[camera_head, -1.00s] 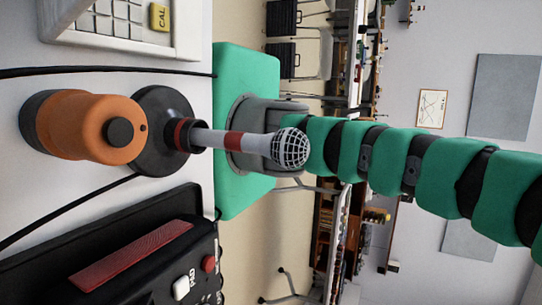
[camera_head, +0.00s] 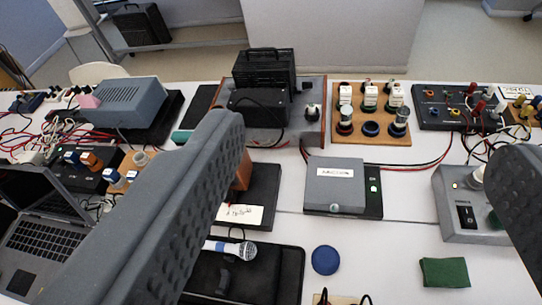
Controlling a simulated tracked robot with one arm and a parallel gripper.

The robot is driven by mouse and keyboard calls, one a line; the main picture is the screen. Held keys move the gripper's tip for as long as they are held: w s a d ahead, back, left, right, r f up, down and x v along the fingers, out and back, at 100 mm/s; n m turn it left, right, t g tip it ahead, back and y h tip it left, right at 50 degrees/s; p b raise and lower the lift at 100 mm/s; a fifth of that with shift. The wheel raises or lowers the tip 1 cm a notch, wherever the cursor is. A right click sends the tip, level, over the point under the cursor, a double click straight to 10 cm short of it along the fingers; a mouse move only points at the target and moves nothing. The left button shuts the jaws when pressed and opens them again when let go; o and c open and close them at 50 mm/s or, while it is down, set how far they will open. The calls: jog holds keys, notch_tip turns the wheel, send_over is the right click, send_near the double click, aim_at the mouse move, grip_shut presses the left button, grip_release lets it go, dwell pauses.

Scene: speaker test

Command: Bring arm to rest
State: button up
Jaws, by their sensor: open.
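My gripper (camera_head: 368,140) is open. Its two grey padded fingers frame the view, one large at the left and one at the right edge. Nothing is held between them; the table and its equipment show through the gap. The fingers look to be above the white table (camera_head: 400,225), but their height over it is hard to tell. The left finger hides part of the table's left middle. The rest of my arm is not seen in this view.
A microphone (camera_head: 230,248) lies on a black tray (camera_head: 289,275) at the front. A grey box (camera_head: 338,185), a blue disc (camera_head: 325,260), a green cloth (camera_head: 445,272) and a laptop (camera_head: 45,235) stand or lie around. A wooden rack (camera_head: 400,130) is behind. Bare table shows between them.

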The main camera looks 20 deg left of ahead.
jog(key=shift+s+a+r+n+t, duration=0.15)
jog(key=shift+s+r+n+t, duration=0.1)
jog(key=shift+s+r, duration=0.3)
jog(key=shift+s+a+r+n+t, duration=0.15)
jog(key=shift+s+r+n, duration=0.1)
jog(key=shift+s+r, duration=0.3)
jog(key=shift+w+r, duration=0.1)
notch_tip(320, 180, up, 5)
jog(key=p, duration=0.5)
